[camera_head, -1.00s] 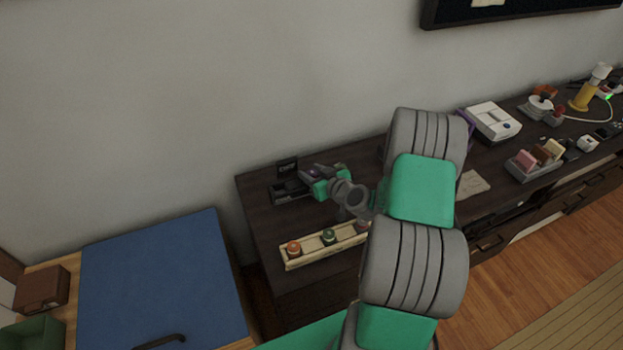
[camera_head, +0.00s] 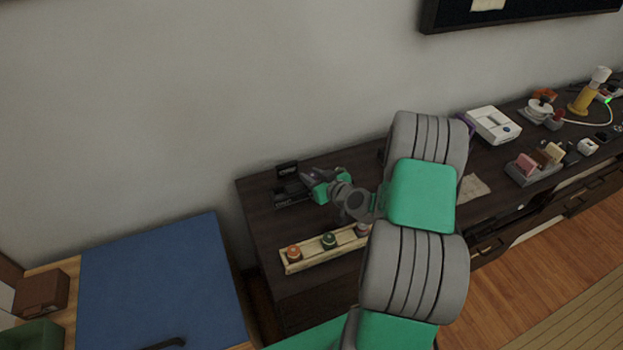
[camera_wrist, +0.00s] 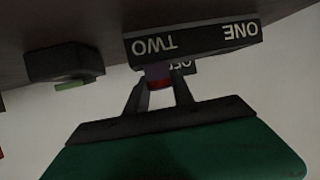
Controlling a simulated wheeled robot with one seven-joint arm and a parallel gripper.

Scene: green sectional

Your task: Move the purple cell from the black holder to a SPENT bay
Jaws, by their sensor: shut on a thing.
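The purple cell (camera_wrist: 158,73), with a red band, is between the two dark fingers of my gripper (camera_wrist: 160,88) in the wrist view. My gripper is shut on it. The cell's far end meets the edge of a black block (camera_wrist: 195,39) marked ONE and TWO, which appears upside down; I cannot tell whether the cell is inside it or just in front. In the head view my gripper (camera_head: 309,178) is over the black holder (camera_head: 290,194) at the desk's left end, and the cell is hard to make out there.
A small dark sign (camera_head: 287,169) stands behind the holder. A pale wooden rack (camera_head: 310,248) with orange- and green-topped cells lies in front. Another dark block (camera_wrist: 65,62) with a green part shows in the wrist view. A white device (camera_head: 494,125) stands farther right.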

